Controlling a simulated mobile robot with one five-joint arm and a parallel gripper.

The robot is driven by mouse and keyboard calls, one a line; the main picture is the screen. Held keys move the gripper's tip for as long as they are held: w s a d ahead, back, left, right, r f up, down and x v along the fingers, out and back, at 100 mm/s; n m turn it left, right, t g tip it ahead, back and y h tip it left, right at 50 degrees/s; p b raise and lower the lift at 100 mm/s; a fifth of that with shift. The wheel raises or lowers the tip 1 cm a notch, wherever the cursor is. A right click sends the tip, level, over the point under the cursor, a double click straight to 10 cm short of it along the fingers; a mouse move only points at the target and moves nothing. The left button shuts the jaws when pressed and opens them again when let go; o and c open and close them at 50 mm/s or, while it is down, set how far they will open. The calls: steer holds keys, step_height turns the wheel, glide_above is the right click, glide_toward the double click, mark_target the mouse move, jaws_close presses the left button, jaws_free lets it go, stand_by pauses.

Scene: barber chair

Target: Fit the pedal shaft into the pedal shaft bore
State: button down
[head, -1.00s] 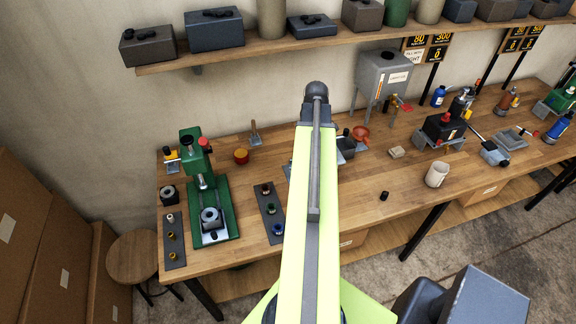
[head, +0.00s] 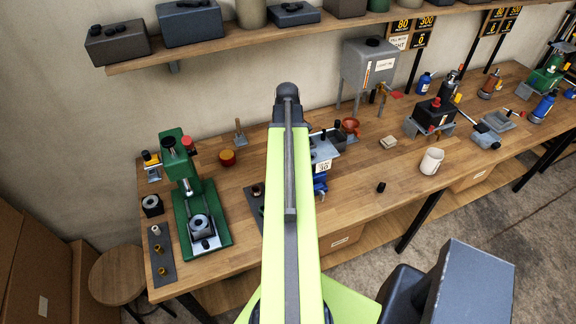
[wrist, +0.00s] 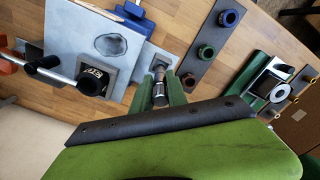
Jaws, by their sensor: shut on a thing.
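In the wrist view my gripper (wrist: 160,94) has its green fingers closed on a short metallic pin with dark bands, which I take for the pedal shaft (wrist: 159,78). The shaft points away from my gripper toward a grey fixture (wrist: 107,42) with a blue part (wrist: 128,14). Its tip is close to the fixture's edge; I cannot tell whether they touch. A dark tube mouth (wrist: 87,84) shows on a block beside the fixture. I cannot make out which opening is the pedal shaft bore. In the head view my arm hides the gripper and shaft, and partly covers the fixture (head: 321,167).
A dark strip with several coloured rings (wrist: 194,72) lies right of my gripper. A green press (head: 201,215) stands left of my arm. A mug (head: 431,161) and small black cylinder (head: 381,187) stand to the right. Bare bench top (head: 350,205) lies around the cylinder.

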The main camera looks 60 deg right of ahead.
steer(key=shift+f+b, duration=2)
steer(key=shift+b, duration=0.05)
steer(key=c, duration=1.3)
jaws_free()
steer(key=shift+r, duration=0.1)
steer(key=shift+r, duration=0.1)
step_height(320, 180, up, 12)
steer(key=p, duration=1.2)
steer(key=shift+r+p, duration=0.2)
steer(key=shift+p, duration=0.2)
steer(key=shift+f, duration=0.15)
